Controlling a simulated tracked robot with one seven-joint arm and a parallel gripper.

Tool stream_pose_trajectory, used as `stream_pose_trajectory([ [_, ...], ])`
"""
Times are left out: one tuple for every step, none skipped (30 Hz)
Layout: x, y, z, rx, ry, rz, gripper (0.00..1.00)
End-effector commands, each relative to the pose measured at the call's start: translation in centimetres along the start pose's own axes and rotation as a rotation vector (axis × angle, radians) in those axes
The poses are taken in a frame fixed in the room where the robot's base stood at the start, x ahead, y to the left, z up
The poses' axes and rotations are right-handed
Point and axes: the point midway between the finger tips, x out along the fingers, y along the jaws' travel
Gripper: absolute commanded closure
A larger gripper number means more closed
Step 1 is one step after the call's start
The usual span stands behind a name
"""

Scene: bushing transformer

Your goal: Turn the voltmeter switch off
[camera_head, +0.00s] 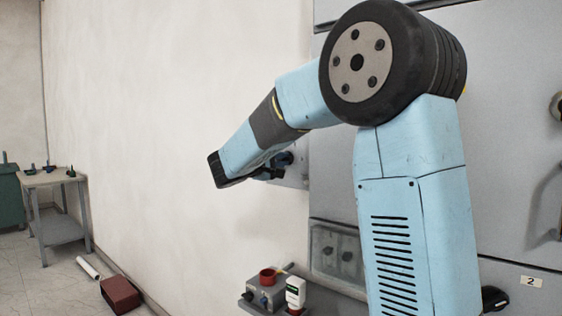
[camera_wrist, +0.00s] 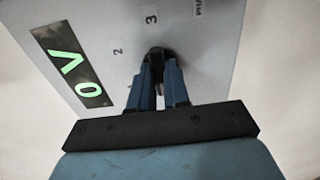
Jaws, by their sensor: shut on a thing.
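In the wrist view the grey voltmeter panel (camera_wrist: 110,22) fills the upper middle, with a dark display (camera_wrist: 72,65) showing green characters that read like "0 V". A black switch knob (camera_wrist: 158,52) stands on the panel near the printed labels "2" and "3". My gripper (camera_wrist: 159,66) has its blue fingers shut on this knob, and they hide much of it. In the head view my gripper (camera_head: 272,168) is at the side of a grey panel (camera_head: 297,172), mostly hidden by my own arm; the knob cannot be made out there.
In the head view a shelf below holds a grey box with a red top (camera_head: 266,284) and a white bottle-like item (camera_head: 295,290). A table (camera_head: 52,180) with small items stands far left. A dark red box (camera_head: 120,294) and a white tube (camera_head: 88,267) lie on the floor.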

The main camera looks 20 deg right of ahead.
Motion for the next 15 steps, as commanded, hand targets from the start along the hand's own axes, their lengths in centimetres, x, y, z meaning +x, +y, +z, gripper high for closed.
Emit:
stream_pose_trajectory([
  [-0.2,-0.14,-0.3,-0.004,0.009,-0.002,1.0],
  [-0.2,-0.14,-0.31,-0.004,0.009,-0.002,1.0],
  [-0.2,-0.15,-0.31,-0.004,0.009,-0.002,1.0],
  [-0.21,-0.15,-0.31,-0.004,0.009,-0.002,1.0],
  [-0.21,-0.16,-0.31,-0.004,0.009,-0.002,1.0],
  [-0.21,-0.16,-0.32,-0.004,0.009,-0.002,1.0],
  [-0.22,-0.17,-0.32,-0.004,0.009,-0.002,1.0],
  [-0.22,-0.17,-0.32,-0.004,0.009,-0.002,1.0],
  [-0.22,-0.18,-0.32,-0.004,0.009,-0.002,0.83],
  [-0.22,-0.18,-0.32,-0.004,0.009,-0.002,0.8],
  [-0.22,-0.17,-0.3,-0.004,0.008,-0.002,0.77],
  [-0.2,-0.16,-0.28,-0.003,0.008,-0.002,0.74],
  [-0.18,-0.15,-0.25,-0.003,0.007,-0.002,0.71],
  [-0.16,-0.14,-0.23,-0.003,0.006,-0.002,0.68],
  [-0.14,-0.12,-0.2,-0.002,0.006,-0.002,0.64],
])
